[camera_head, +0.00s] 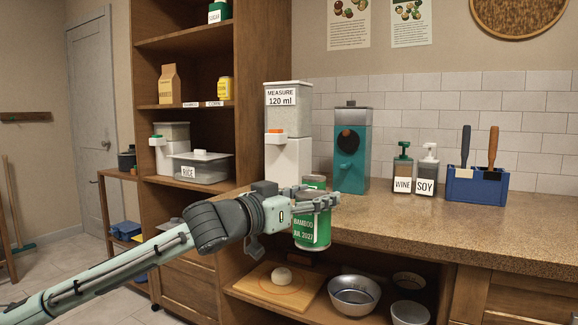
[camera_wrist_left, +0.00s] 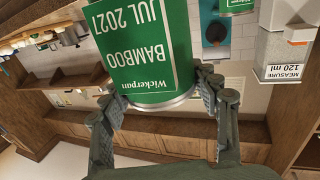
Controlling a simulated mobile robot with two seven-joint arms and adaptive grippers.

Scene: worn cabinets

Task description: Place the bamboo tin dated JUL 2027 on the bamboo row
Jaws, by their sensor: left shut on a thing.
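My right gripper is not in view.
A white measure dispenser (camera_head: 288,155), a teal grinder (camera_head: 351,150), wine and soy bottles (camera_head: 426,170) and a blue utensil holder (camera_head: 477,186) stand on the counter (camera_head: 420,215). Shelves (camera_head: 185,55) at left hold packages and a rice box (camera_head: 201,167). Bowls sit below the counter.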

